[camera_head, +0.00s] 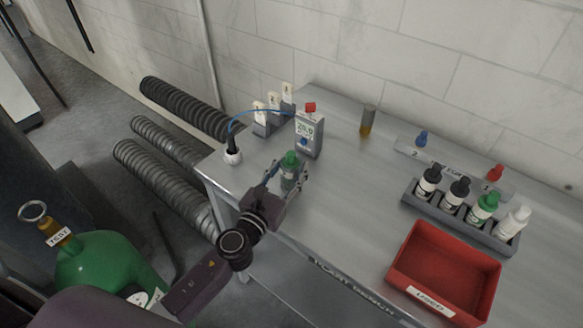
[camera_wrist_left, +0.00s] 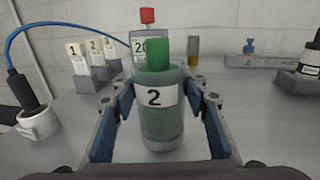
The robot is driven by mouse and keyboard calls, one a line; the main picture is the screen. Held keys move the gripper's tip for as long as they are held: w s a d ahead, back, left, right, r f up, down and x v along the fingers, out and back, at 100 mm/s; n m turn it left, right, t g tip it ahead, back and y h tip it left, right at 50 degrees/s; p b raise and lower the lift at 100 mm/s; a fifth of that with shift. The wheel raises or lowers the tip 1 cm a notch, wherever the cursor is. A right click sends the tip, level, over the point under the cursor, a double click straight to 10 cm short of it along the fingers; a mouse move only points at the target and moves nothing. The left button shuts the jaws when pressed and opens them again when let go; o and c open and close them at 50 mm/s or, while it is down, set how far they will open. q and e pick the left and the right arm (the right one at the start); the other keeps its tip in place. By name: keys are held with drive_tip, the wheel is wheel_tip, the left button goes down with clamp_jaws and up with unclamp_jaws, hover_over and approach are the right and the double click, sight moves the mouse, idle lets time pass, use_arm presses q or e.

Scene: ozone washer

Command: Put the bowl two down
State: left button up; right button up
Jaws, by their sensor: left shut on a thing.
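A clear, greenish cup-like vessel labelled 2 (camera_wrist_left: 162,125) stands upright between the fingers of my left gripper (camera_head: 286,180). The gripper is shut on it, with a blue-padded finger on each side in the left wrist view. A green block or cap (camera_wrist_left: 157,54) rises from the vessel's mouth. In the head view the vessel (camera_head: 290,182) is over the bench near its front left edge. I cannot tell whether its base touches the bench top. No other bowl shows. My right gripper is not in view.
Behind the vessel stand a grey meter (camera_head: 309,135) and a rack of numbered white pieces (camera_head: 266,122). A white cup with a black probe (camera_head: 233,156) is at left. A red bin (camera_head: 409,262) and bottle rack (camera_head: 440,211) are at right. The bench middle (camera_head: 350,190) is clear.

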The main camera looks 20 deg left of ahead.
use_arm(q)
drive_tip(key=o, duration=1.4)
drive_tip(key=shift+f, duration=0.1)
drive_tip(key=s+b, duration=0.1)
drive_tip(key=s, duration=0.2)
drive_tip(key=s+a+b, duration=0.1)
drive_tip(key=s, duration=0.2)
drive_tip(key=s+b, duration=0.1)
drive_tip(key=s, duration=0.3)
drive_tip(key=shift+s+a, duration=0.1)
drive_tip(key=shift+a, duration=0.2)
drive_tip(key=shift+s+a+r, duration=0.15)
drive_tip(key=shift+s+r, duration=0.05)
drive_tip(key=shift+s, duration=0.65)
